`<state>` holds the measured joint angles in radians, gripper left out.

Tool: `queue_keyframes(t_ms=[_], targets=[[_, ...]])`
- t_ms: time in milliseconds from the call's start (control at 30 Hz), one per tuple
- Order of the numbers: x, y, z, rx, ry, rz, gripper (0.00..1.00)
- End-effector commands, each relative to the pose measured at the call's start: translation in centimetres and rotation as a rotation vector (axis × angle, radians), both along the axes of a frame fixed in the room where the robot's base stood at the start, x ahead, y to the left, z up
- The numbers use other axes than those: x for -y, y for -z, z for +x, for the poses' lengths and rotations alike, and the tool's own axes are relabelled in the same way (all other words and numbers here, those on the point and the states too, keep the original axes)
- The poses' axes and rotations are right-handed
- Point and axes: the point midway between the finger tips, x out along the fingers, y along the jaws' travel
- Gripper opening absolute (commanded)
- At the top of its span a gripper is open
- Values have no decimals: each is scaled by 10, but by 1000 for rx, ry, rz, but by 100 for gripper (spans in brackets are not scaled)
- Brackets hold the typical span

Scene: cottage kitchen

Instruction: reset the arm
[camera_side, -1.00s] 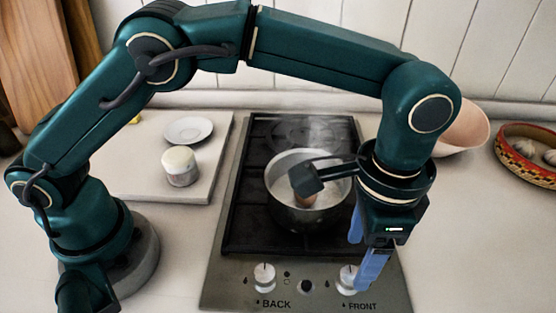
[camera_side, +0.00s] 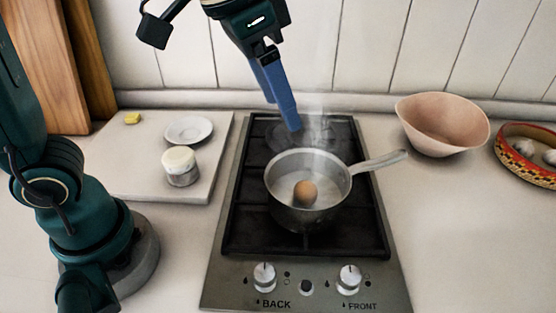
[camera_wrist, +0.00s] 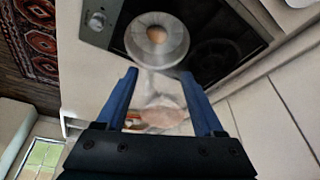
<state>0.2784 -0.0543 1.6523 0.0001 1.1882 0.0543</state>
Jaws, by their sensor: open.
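My gripper (camera_side: 290,122) is raised high above the back of the stove, with its blue fingers pointing down and nothing between them. In the wrist view my gripper (camera_wrist: 160,76) shows two blue fingers spread apart and empty. A steel saucepan (camera_side: 283,211) stands on the front burner of the black stove (camera_side: 243,222), with its handle to the right. A brown egg (camera_side: 305,193) sits in the pan, and steam rises from it. The wrist view also shows the pan (camera_wrist: 137,42) and the egg (camera_wrist: 156,34).
A pale board (camera_side: 150,192) at left holds a saucer (camera_side: 189,130), a lidded jar (camera_side: 181,168) and a small yellow thing (camera_side: 132,118). A pink bowl (camera_side: 445,125) and a patterned basket (camera_side: 527,162) stand at right.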

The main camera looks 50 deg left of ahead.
Motion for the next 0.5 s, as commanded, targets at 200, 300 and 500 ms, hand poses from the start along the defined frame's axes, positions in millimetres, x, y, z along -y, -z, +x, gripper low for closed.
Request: queue_keyframes(t_ms=[200, 300, 500], targets=[[-48, 0, -43, 95, -168, -26, 69], [-63, 12, -64, 129, -236, -33, 69], [-76, 45, -94, 151, -317, -38, 69]])
